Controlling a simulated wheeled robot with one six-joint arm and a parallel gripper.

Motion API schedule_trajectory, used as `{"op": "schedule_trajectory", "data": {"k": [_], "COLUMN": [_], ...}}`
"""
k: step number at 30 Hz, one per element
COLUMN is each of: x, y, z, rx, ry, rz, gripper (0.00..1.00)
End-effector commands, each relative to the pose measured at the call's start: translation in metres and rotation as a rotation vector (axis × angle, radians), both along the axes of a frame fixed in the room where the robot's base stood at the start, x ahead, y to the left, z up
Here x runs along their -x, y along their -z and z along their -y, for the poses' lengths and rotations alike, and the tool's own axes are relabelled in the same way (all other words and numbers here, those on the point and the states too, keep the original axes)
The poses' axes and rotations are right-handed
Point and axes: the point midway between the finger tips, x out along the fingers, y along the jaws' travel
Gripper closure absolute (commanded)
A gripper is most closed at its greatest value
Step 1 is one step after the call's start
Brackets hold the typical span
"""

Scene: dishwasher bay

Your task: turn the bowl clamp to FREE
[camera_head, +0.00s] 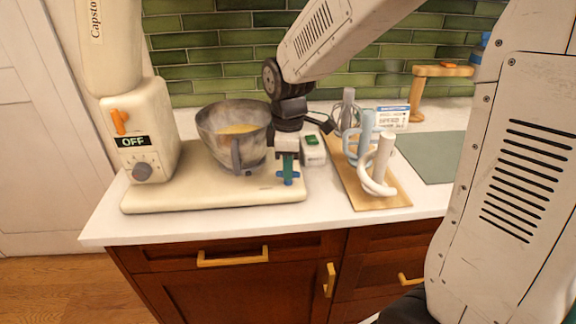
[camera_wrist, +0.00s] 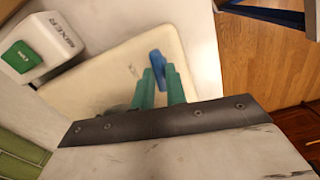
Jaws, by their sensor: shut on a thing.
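The blue bowl clamp lever (camera_head: 288,181) is at the front right of the cream mixer base (camera_head: 200,195). My gripper (camera_head: 287,170) points down with its teal fingers shut on the lever. In the wrist view the lever (camera_wrist: 157,62) shows its blue end beyond the teal fingers (camera_wrist: 158,88). The fingers hide part of it. I see no FREE marking, so I cannot tell the clamp's setting. The metal bowl (camera_head: 236,150), with yellow contents, stands on the base to the left of my gripper. The mixer head is tilted up.
The mixer's column has an OFF label (camera_head: 133,141), an orange lever (camera_head: 120,121) and a knob (camera_head: 142,172). A white box with a green switch (camera_head: 312,141) stands behind my gripper. Mixer attachments (camera_head: 378,165) are on a wooden board (camera_head: 372,200) to the right.

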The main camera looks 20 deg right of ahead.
Motion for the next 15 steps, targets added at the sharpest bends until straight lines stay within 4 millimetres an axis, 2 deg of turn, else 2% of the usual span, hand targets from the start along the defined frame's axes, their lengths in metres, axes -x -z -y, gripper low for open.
{"op": "schedule_trajectory", "data": {"k": [7,15], "x": [-0.001,-0.0011], "y": [-0.0012,-0.0013], "z": [0.0002,0.0002], "rx": [0.0,0.0], "ry": [-0.123,-0.178], "rz": [0.004,0.004], "gripper": [1.0,1.0]}}
